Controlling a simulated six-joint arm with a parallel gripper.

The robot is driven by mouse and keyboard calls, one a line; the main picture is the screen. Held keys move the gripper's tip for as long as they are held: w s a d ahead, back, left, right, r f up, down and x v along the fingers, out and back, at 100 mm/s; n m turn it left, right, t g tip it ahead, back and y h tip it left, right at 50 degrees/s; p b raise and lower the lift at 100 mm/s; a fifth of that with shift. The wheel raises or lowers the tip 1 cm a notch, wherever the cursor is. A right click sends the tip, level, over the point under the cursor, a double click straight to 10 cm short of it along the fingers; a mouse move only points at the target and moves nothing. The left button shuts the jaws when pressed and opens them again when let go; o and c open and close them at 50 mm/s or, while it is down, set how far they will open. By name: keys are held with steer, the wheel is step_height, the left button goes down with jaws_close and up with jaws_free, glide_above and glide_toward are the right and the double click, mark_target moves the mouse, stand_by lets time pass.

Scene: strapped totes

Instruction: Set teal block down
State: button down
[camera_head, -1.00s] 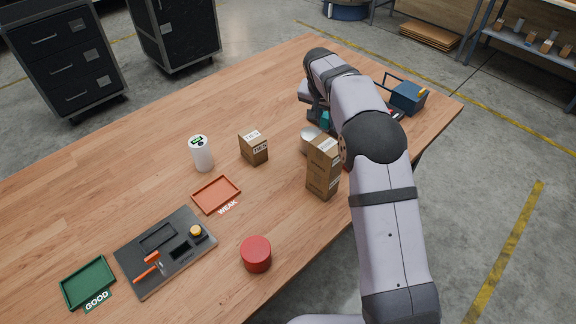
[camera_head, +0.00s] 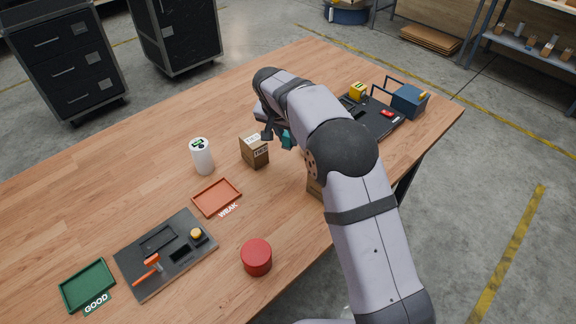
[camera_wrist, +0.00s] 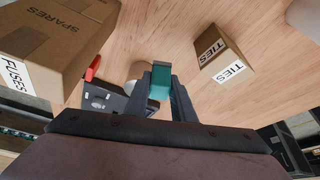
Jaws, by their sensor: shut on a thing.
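The teal block (camera_head: 288,139) is held by my gripper (camera_head: 279,137) above the table, just right of the small TIES box in the head view. In the wrist view the teal block (camera_wrist: 160,82) sits between the fingertips, and my gripper (camera_wrist: 162,88) is shut on it. The block appears clear of the wooden table (camera_head: 120,170). How high it hangs is hard to tell.
The TIES box (camera_head: 254,150) stands close by. A larger carton (camera_wrist: 55,40) fills the wrist view's left, mostly hidden by my arm in the head view. A dark tray (camera_head: 380,125), blue toolbox (camera_head: 408,100), white canister (camera_head: 202,157), orange WEAK tray (camera_head: 217,198) and red tin (camera_head: 257,257) stand around.

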steer(key=shift+f+p, duration=1.5)
steer(key=shift+f, duration=3.3)
steer(key=shift+f, duration=0.1)
steer(key=shift+f, duration=0.1)
steer(key=c, duration=1.5)
jaws_free()
steer(key=shift+r, duration=0.3)
steer(key=b+v, duration=0.3)
steer(key=v, duration=0.8)
steer(key=shift+s+r, duration=0.15)
steer(key=shift+r, duration=0.25)
